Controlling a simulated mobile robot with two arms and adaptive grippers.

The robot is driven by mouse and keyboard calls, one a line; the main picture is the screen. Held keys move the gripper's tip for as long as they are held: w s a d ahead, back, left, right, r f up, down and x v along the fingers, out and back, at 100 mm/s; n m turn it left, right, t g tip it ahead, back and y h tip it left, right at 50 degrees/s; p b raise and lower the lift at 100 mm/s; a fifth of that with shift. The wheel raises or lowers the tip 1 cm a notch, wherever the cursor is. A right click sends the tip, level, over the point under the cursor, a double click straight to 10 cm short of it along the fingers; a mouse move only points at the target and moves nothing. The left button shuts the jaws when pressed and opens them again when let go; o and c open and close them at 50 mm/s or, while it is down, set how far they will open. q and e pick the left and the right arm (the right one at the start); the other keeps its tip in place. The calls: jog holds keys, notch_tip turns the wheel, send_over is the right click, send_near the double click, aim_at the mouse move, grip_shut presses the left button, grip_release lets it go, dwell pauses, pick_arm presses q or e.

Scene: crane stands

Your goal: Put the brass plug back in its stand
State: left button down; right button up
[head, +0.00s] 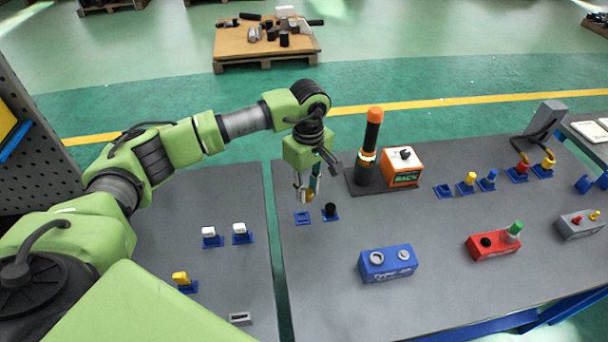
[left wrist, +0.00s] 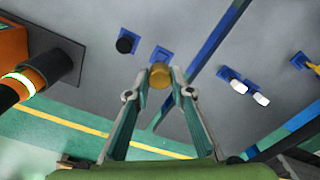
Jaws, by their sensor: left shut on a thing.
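The brass plug (head: 309,197) is between the fingertips of my left gripper (head: 306,186), which is shut on it. It hangs above the grey table, near the gap between the two tabletops. In the left wrist view the round brass end of the plug (left wrist: 160,75) shows between the fingertips (left wrist: 160,92). An empty blue stand (head: 302,218) is on the table just below the plug; it also shows just beyond the plug in the left wrist view (left wrist: 159,54). The plug looks apart from the stand. My right gripper is not in view.
A blue stand with a black plug (head: 330,211) is just right of the empty one. Right of that are a black-and-orange post (head: 371,140) and an orange box (head: 402,166). A blue block (head: 388,264) is nearer. Two white plugs (head: 239,229) stand on the left tabletop.

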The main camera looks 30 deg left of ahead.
pick_arm(q)
jog(key=shift+w+a+f+n, duration=0.15)
jog(key=shift+a+f+n, duration=0.2)
jog(key=shift+a+n, duration=0.2)
jog(key=shift+w+a+f+n, duration=0.15)
jog(key=shift+a+f+n, duration=0.15)
jog(key=shift+f, duration=0.1)
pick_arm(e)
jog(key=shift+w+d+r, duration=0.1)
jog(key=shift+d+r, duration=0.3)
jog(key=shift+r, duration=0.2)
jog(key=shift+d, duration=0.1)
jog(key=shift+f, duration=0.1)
pick_arm(q)
jog(key=b, duration=0.4)
send_over(302, 218)
notch_tip(302, 218, down, 4)
jog(key=shift+f, duration=0.1)
jog(key=shift+f+b, duration=0.5)
jog(key=shift+f, duration=0.3)
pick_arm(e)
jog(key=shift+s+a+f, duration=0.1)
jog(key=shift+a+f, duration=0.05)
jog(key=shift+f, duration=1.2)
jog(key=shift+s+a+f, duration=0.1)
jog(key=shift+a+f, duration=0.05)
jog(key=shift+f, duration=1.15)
